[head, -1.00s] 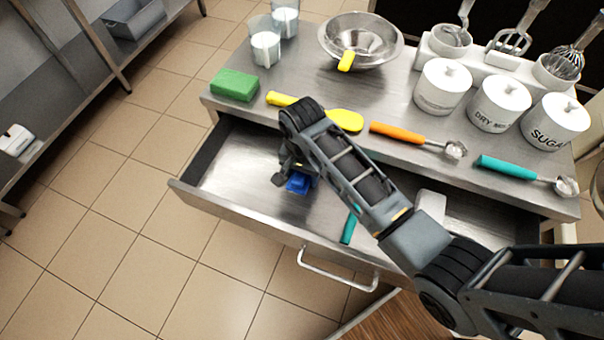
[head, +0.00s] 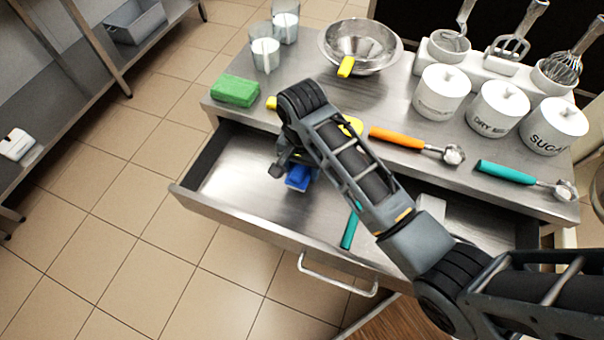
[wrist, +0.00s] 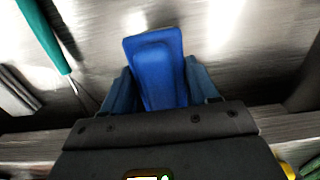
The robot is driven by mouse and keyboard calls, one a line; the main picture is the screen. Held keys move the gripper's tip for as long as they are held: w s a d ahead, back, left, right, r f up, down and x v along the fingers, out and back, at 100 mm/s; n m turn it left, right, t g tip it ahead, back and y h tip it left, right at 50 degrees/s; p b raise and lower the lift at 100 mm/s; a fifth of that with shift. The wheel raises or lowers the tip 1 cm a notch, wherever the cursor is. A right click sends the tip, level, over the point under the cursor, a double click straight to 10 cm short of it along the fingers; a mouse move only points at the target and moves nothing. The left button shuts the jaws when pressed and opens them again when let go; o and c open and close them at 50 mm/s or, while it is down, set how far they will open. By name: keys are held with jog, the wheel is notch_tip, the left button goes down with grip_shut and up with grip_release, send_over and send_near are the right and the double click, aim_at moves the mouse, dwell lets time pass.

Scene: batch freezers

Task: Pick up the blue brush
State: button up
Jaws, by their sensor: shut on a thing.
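The blue brush (head: 298,178) is at my gripper, over the left part of the open drawer (head: 225,205). In the wrist view the blue brush (wrist: 158,68) lies between the two fingers of my gripper (wrist: 160,92), which are shut on it. Its blue end points away from the wrist and the drawer floor shows behind it. In the head view my arm hides most of the gripper and part of the brush. I cannot tell how far the brush is above the drawer floor.
A teal-handled tool (head: 350,228) lies in the drawer, right of the brush. On the counter above are a green sponge (head: 235,90), an orange-handled scoop (head: 397,138), a teal-handled scoop (head: 506,172), a metal bowl (head: 385,52) and white canisters (head: 498,108). The drawer's left part has free room.

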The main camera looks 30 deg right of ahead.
notch_tip(320, 180, up, 11)
jog(key=p, duration=0.2)
jog(key=shift+r+p, duration=0.2)
jog(key=shift+p, duration=0.15)
jog(key=shift+r+p, duration=0.6)
jog(key=shift+p, duration=0.05)
